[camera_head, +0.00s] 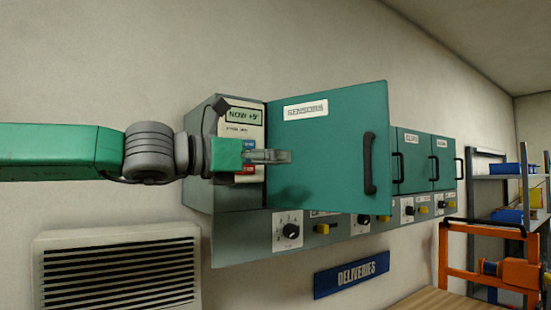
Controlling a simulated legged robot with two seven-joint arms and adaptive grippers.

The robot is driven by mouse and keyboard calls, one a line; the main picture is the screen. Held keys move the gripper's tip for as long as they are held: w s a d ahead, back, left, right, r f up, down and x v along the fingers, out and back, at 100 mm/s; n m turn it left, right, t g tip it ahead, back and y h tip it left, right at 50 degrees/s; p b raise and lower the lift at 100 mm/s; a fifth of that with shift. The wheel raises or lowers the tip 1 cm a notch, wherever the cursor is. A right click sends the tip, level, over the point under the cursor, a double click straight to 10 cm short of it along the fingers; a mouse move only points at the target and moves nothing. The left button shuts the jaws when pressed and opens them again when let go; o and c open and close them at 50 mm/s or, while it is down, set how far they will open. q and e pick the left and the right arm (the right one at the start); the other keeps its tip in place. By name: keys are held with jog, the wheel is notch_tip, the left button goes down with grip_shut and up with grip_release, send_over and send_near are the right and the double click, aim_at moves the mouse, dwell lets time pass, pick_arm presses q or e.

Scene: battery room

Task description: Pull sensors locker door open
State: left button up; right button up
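The sensors locker door (325,150) is a teal panel with a "SENSORS" label near its top. It stands swung out from the row of lockers, its right side nearer to me, and the locker's inside is hidden behind it. Its black handle (370,163) is upright near the right edge and nothing holds it. My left gripper (282,157) is in front of the door's left part, well left of the handle. Its grey fingers lie close together in this view, and I cannot tell whether they touch the door. My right gripper is not in view.
A display panel (243,116) is left of the door, partly behind my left gripper. More teal lockers (412,170) and a strip of knobs (291,231) continue right.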

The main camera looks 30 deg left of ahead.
pick_arm(q)
jog(key=v, duration=0.7)
jog(key=shift+a, duration=0.35)
dwell(0.5)
jog(key=shift+s+d, duration=0.1)
jog(key=shift+d, duration=0.05)
